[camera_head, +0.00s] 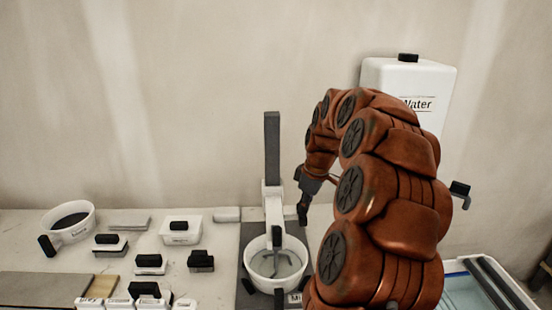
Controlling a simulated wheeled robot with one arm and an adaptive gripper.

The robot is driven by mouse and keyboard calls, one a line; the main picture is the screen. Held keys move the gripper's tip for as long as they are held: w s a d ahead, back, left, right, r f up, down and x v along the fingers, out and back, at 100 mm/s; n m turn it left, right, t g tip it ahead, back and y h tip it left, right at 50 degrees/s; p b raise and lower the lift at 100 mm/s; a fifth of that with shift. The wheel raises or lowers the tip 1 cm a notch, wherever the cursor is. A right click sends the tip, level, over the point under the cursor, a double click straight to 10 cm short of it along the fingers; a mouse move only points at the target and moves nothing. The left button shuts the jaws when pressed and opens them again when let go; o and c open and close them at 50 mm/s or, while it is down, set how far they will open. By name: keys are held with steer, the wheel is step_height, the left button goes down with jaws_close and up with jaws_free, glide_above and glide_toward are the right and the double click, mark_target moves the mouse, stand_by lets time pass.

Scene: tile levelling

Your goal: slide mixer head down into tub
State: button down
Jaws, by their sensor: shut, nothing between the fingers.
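The mixer stand has a tall dark column (272,145) behind a round white tub (250,262) with grey contents. The white mixer head (273,204) sits low on the column, above the tub's back rim. A black handle (277,237) is on its front, and a thin shaft below it reaches down inside the tub's outline. How deep the shaft goes is unclear. My gripper (303,214) is shut and empty, pointing down just right of the head and above the tub's right rim. It appears apart from the head. My arm hides what lies right of the tub.
A white water container (440,78) stands at the back right. A tray of blue liquid (462,290) is at the lower right. On the left are a white bowl (84,228), a white box (190,232) and several black-handled blocks. The wall behind is bare.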

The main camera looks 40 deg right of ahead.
step_height(320, 180, up, 9)
steer(key=p, duration=0.2)
stand_by(0.9)
steer(key=shift+a, duration=0.1)
stand_by(0.3)
